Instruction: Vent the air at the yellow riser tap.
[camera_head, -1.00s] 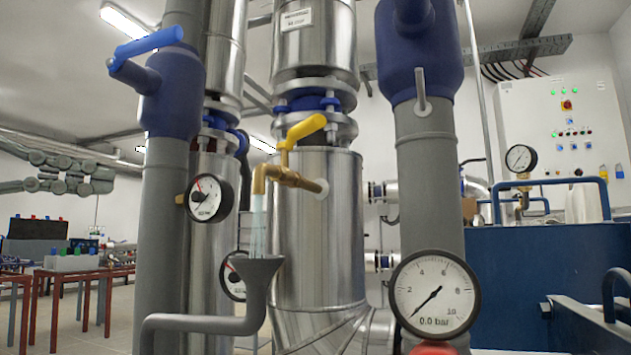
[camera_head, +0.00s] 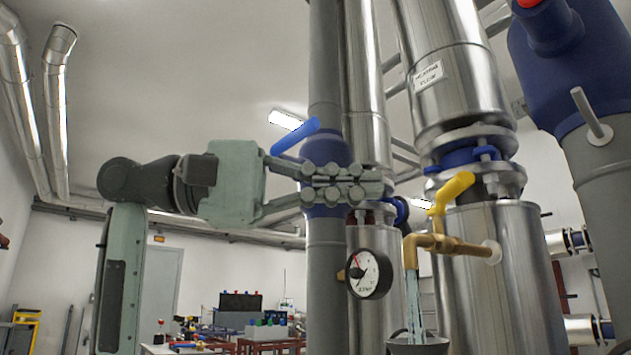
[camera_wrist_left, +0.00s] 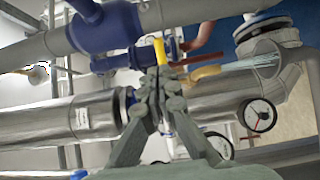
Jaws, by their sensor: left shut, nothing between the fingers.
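The yellow lever (camera_head: 455,192) of the riser tap slants up to the right above its brass body (camera_head: 440,244), on a shiny metal riser. Water (camera_head: 414,300) streams from the spout into a grey funnel (camera_head: 418,346), cut off by the frame's lower edge. My left gripper (camera_head: 378,183) is shut and empty, left of the lever and apart from it in the head view, overlapping the blue valve body. In the left wrist view the lever (camera_wrist_left: 160,50) appears just beyond the shut fingertips (camera_wrist_left: 160,76). Contact cannot be told. My right gripper is out of view.
A blue valve handle (camera_head: 296,136) on a grey pipe is close behind my left gripper. A round gauge (camera_head: 368,275) is below it, left of the tap. Another large blue valve body (camera_head: 570,60) stands at the right. The space left of the pipes is open.

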